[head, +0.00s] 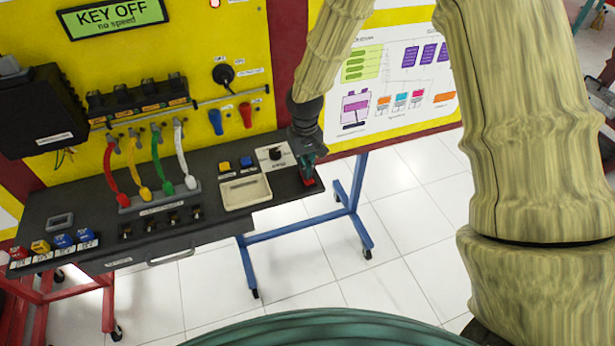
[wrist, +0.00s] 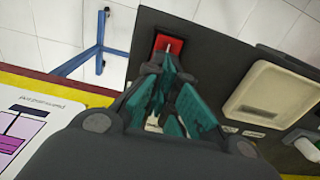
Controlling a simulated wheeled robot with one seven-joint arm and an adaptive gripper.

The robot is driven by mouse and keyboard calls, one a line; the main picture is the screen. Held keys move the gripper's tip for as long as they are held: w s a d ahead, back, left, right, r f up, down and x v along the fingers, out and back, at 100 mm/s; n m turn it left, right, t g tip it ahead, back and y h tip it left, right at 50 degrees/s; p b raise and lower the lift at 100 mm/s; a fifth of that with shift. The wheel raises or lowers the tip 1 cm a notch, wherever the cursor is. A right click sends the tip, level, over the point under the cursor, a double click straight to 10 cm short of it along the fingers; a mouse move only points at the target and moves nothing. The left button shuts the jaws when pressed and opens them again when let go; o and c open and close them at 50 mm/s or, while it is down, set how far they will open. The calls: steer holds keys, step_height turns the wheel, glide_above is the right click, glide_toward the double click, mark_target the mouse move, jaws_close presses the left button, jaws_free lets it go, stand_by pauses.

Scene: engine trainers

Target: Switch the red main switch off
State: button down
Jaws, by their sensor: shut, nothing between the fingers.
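The red main switch (head: 311,181) is at the right end of the dark bench panel, mostly hidden behind my gripper in the head view. In the wrist view the red switch (wrist: 167,45) shows as a red plate with a small light lever or mark in its middle. My gripper (head: 307,168) points down at it, with its teal fingers shut and empty. In the wrist view the fingertips (wrist: 168,62) are at the near edge of the red plate. I cannot tell whether they touch it.
A black rotary knob (head: 275,153) on a white plate sits just left of my gripper, beside a beige tray (head: 246,192). Colored cables (head: 158,165) stand further left. The yellow panel (head: 200,40) rises behind. A blue stand (head: 305,232) is below on open tiled floor.

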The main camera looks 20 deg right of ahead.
steer(key=shift+f, duration=0.1)
stand_by(0.3)
steer(key=shift+r+p, duration=2.6)
steer(key=shift+r, duration=0.95)
steer(key=shift+f, duration=0.1)
